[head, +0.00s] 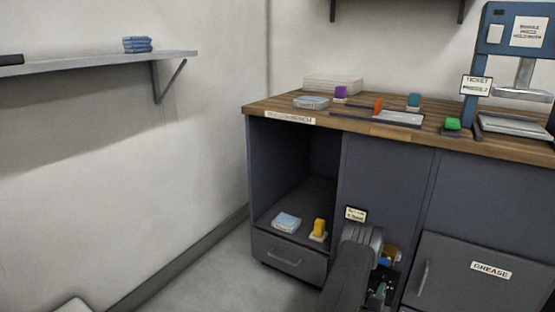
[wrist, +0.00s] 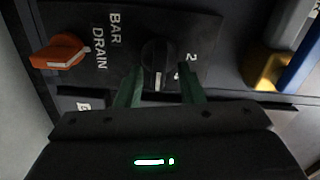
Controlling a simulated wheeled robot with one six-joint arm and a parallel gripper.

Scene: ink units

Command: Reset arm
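My gripper (wrist: 160,88) shows in the wrist view with its two green fingers apart. A black knob (wrist: 157,58) with a white mark is between and just past the fingertips; I cannot tell whether they touch it. The knob sits on a dark panel (wrist: 105,75) lettered BAR and DRAIN. An orange lever (wrist: 60,52) is on the left of this panel. In the head view my arm reaches down in front of the bench, and my gripper (head: 380,290) is low beside it, partly hidden by the arm.
A wood-topped bench (head: 270,104) carries several coloured stamps and a press (head: 490,60). Its open cubby (head: 295,150) holds a blue pad (head: 286,222) and a yellow stamp (head: 319,228). A GREASE door (head: 480,285) is to the right. A wall shelf (head: 100,61) is at left.

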